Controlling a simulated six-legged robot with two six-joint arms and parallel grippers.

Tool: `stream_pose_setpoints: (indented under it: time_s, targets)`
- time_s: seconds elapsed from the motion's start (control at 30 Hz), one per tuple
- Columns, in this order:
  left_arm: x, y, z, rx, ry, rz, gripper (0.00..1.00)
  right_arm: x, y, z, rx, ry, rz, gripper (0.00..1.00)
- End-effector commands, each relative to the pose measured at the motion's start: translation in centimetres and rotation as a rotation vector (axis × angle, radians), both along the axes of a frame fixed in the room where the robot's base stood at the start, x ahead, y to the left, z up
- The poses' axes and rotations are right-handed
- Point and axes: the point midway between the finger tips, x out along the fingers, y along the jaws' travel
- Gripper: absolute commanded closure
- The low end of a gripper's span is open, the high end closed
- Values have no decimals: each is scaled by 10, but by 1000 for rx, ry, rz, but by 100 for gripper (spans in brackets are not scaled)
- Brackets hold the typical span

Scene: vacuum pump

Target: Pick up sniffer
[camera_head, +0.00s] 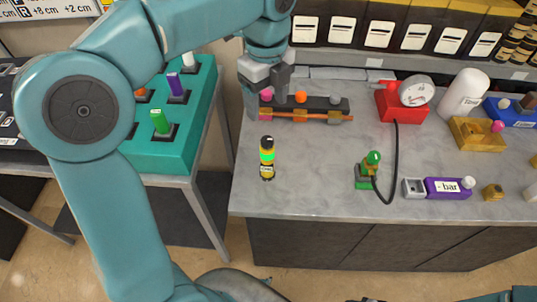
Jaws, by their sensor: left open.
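A small upright cylinder (267,158) in black and yellow with a bright green band stands on the grey bench, left of its middle; it may be the sniffer, but its label is too small to read. My left gripper (266,98) is open and points down over the back left of the bench. It is behind the cylinder, apart from it, and beside a black rack (323,104) with coloured knobs, partly covering the rack's left end. The gripper appears empty. My right gripper is not in view.
A green fitting (369,172) stands mid-bench with a black hose (396,150) near a red gauge block (402,106). A purple block (447,188) lies right of it. A teal stand (190,150) is left of the bench. The bench around the cylinder is clear.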

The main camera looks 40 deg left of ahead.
Motion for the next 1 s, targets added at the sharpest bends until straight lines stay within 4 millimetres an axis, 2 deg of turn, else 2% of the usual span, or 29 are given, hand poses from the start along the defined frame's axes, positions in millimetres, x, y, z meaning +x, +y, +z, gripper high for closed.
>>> stream_pose_setpoints:
  time_s: [0.07, 0.17, 0.5, 0.6, 0.77, 1.0]
  targets:
    - [-2, -1, -1, 0, 1, -2, 33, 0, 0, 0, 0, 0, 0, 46]
    - [-5, -2, -12, 1, 4, -2, 33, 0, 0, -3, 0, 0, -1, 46]
    - [-9, -4, -89, 1, 5, -2, 33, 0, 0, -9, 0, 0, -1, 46]
    - [-9, -4, -103, 1, 3, -1, 33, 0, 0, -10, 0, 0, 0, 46]
    - [-8, -4, -114, 0, 2, 0, 33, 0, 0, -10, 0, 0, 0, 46]
    - [-7, -8, -150, 0, 5, -1, 33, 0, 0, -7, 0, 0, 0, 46]
